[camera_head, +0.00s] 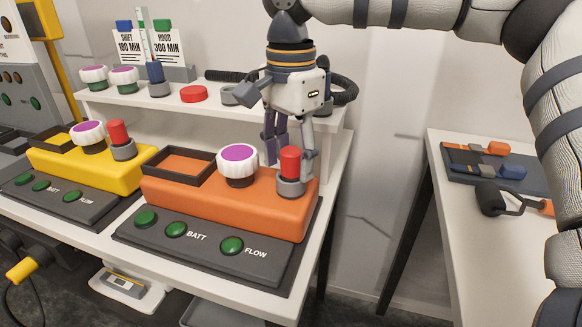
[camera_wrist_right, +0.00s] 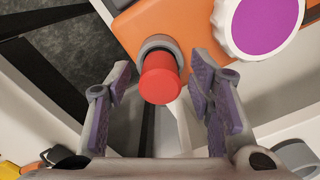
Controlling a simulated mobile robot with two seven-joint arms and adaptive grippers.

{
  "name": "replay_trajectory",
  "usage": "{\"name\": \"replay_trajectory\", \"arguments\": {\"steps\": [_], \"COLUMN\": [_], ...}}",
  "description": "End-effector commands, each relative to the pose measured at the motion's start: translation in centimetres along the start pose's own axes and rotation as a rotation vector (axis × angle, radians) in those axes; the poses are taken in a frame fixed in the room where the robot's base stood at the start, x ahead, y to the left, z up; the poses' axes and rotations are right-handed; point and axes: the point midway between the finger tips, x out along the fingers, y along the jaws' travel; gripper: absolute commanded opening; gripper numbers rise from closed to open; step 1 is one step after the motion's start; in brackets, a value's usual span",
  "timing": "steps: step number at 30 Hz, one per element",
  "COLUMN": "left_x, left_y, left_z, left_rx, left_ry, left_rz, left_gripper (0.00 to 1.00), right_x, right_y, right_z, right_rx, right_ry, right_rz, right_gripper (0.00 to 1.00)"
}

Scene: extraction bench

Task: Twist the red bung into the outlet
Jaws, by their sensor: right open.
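The red bung (camera_head: 290,161) stands upright in the grey outlet (camera_head: 290,187) at the right end of the orange unit (camera_head: 225,196). My right gripper (camera_head: 289,150) points down over it, open, with a finger on either side. In the right wrist view the bung (camera_wrist_right: 159,80) sits between the spread fingers (camera_wrist_right: 163,90), with gaps on both sides. The outlet collar (camera_wrist_right: 157,43) shows behind it there. How deep the bung sits in the outlet I cannot tell. My left gripper is not in view.
A white cap with a purple top (camera_head: 237,166) stands close left of the bung. The yellow unit (camera_head: 90,166) at the left has another red bung (camera_head: 118,132). A raised shelf (camera_head: 212,107) with several caps stands behind. A side table (camera_head: 440,222) holds tools at the right.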

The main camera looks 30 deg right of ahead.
Motion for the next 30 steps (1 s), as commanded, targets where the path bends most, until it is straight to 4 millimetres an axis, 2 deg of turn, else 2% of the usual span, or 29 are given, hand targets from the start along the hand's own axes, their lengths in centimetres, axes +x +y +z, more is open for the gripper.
{"name": "replay_trajectory", "arguments": {"steps": [5,11,15,17,19,20,22,23,30], "left_x": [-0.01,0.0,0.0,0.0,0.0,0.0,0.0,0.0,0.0], "left_y": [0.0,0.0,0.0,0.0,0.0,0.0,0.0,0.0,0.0], "left_z": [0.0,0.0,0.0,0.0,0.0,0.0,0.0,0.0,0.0], "left_rx": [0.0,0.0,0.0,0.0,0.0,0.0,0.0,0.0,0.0], "left_ry": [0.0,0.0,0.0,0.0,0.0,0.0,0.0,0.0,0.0], "left_rz": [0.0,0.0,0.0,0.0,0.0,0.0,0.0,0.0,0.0], "left_gripper": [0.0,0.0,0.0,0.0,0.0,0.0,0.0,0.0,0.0], "right_x": [-0.02,-0.02,-0.03,-0.05,-0.07,-0.02,-0.01,0.0,0.0], "right_y": [0.0,0.0,-0.01,-0.02,-0.03,-0.02,-0.02,-0.02,-0.01], "right_z": [0.01,0.01,0.02,0.03,0.04,0.03,0.04,0.04,0.03], "right_rx": [-0.004,-0.002,0.024,0.131,0.309,0.325,0.317,0.317,0.314], "right_ry": [0.0,0.0,0.0,0.0,0.0,-0.001,-0.001,-0.001,-0.001], "right_rz": [0.0,-0.001,-0.001,-0.002,-0.002,-0.001,-0.001,-0.001,0.0], "right_gripper": [0.46,0.01,0.0,0.0,0.0,0.32,0.47,0.51,0.51]}}
